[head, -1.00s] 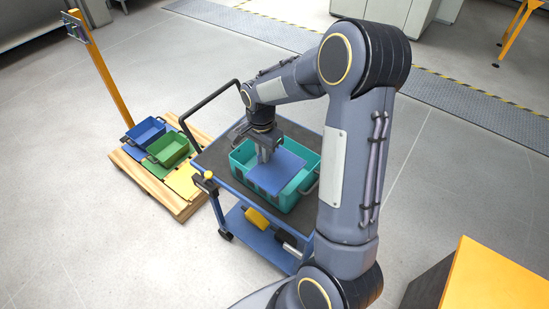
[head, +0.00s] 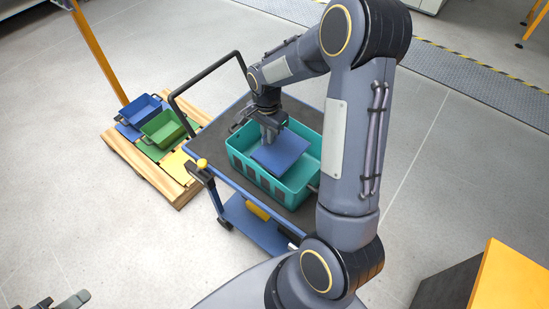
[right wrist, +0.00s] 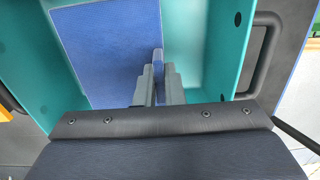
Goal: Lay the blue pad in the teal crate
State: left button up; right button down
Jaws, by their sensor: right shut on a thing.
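The blue pad (head: 280,152) is a flat square held by one edge in my right gripper (head: 268,138), which is shut on it. The pad shows within the opening of the teal crate (head: 303,180), whose front wall shows below it. In the right wrist view, the fingers (right wrist: 158,70) pinch a small raised part at the edge of the pad (right wrist: 108,50), and crate walls (right wrist: 220,50) show on both sides. I cannot tell whether the pad touches the crate floor. Part of my left gripper (head: 65,302) shows at the bottom left edge; its jaws are unclear.
The crate stands on a dark-topped blue cart (head: 222,150) with a black handle (head: 205,78). A wooden pallet (head: 150,178) to the left holds a blue bin (head: 140,110) and a green bin (head: 163,128). An orange-topped block (head: 505,280) is at the lower right.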

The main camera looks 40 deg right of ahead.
aim_at(268, 150)
notch_tip(268, 150, down, 8)
jog(key=shift+r+p, duration=0.2)
jog(key=shift+p, duration=0.15)
jog(key=shift+f, duration=0.1)
jog(key=c, duration=1.5)
grip_release()
jog(key=shift+c, duration=0.2)
